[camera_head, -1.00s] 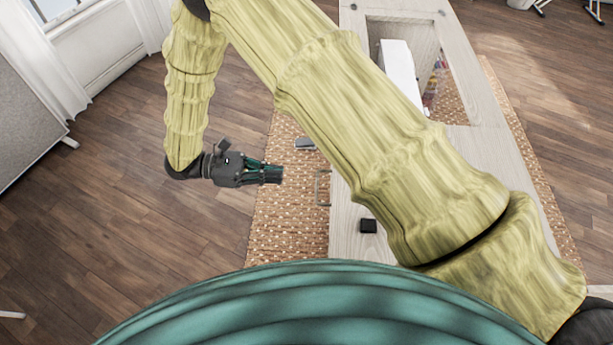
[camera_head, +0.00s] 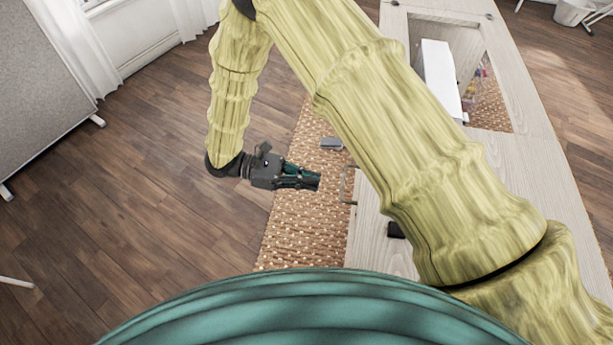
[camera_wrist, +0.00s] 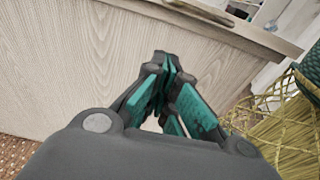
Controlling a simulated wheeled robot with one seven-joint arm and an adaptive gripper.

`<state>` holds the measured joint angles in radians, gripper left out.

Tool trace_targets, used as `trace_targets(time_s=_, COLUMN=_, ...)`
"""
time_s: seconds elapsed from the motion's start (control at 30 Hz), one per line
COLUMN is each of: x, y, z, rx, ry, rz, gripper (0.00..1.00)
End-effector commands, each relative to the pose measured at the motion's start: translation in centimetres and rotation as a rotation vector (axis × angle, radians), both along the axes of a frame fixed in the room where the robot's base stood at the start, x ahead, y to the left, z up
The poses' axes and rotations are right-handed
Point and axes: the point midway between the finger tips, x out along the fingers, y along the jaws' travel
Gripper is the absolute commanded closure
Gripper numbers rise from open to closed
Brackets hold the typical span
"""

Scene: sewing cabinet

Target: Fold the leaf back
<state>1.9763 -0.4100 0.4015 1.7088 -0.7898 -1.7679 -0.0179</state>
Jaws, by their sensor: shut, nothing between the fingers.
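The pale wood sewing cabinet (camera_head: 520,165) runs down the right side of the head view, partly hidden by my arm. A thin bar handle (camera_head: 348,185) shows at its left edge; I cannot tell from this view where the leaf ends and the fixed top begins. My gripper (camera_head: 317,181) is shut and empty, just left of the handle and apart from it. In the wrist view, my closed fingertips (camera_wrist: 170,65) are in front of an upright pale wood panel (camera_wrist: 90,60). A top edge with a handle-like bar (camera_wrist: 200,11) lies above them.
A white block-shaped thing (camera_head: 443,80) stands in the opening of the cabinet top. A small black object (camera_head: 396,230) lies on the near top. A grey object (camera_head: 331,144) is by the woven rug (camera_head: 300,225).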

Motion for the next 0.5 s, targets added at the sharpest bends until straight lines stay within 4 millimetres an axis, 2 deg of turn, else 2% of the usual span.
trace_targets(time_s=0.4, x=-2.0, y=-6.7, z=-0.7, rx=-0.003, ry=0.002, rz=-0.001, gripper=1.0)
trace_targets(time_s=0.5, x=-1.8, y=-6.3, z=0.8, rx=0.0, ry=-0.002, rz=0.0, gripper=1.0)
